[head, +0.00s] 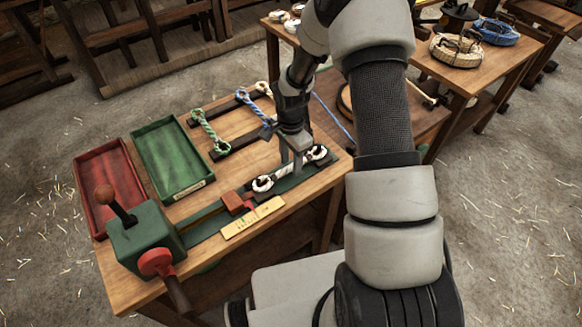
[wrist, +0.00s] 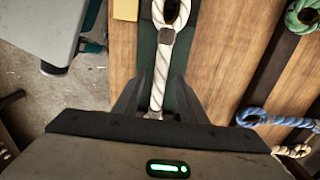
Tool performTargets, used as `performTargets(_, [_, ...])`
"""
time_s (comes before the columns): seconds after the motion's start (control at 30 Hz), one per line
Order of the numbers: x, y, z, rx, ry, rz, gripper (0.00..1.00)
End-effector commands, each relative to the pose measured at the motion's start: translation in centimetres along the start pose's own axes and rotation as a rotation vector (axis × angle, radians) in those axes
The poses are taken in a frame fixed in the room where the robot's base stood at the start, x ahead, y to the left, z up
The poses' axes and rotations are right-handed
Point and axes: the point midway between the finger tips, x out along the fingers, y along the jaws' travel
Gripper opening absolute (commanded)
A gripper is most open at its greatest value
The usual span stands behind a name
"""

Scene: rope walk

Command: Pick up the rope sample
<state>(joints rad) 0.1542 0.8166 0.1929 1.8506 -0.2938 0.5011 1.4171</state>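A white rope sample (head: 284,170) with a looped eye at each end lies along the green bed of a bench machine (head: 207,222). In the wrist view the rope sample (wrist: 162,72) runs up the middle, with one eye at the top edge and a dark piece at the eye's neck. My gripper (head: 296,152) points down over the middle of the rope sample. In the wrist view my gripper (wrist: 160,84) is open, one finger on each side of the rope, with gaps between fingers and rope. The rope's far end is partly hidden by my gripper.
Green-and-white (head: 204,128), blue (head: 252,106) and cream (head: 263,88) looped ropes lie on dark bars behind. A red tray (head: 107,172) and a green tray (head: 172,160) stand at left. A yellow plate (head: 252,218) lies in front. Another table (head: 470,75) holds rope coils.

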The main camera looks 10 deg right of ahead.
Motion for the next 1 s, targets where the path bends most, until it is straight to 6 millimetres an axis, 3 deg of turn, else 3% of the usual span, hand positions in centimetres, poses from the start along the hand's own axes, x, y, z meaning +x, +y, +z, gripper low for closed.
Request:
performTargets(0.03, [0.0,0.0,0.0,0.000,0.000,0.000,0.32])
performTargets(0.23, [0.0,0.0,0.0,0.000,0.000,0.000,0.00])
performTargets(0.57, [-0.6,-0.1,-0.1,-0.001,0.002,-0.001,0.00])
performTargets(1.0, [-8.5,-0.1,0.0,-0.001,0.002,-0.003,0.00])
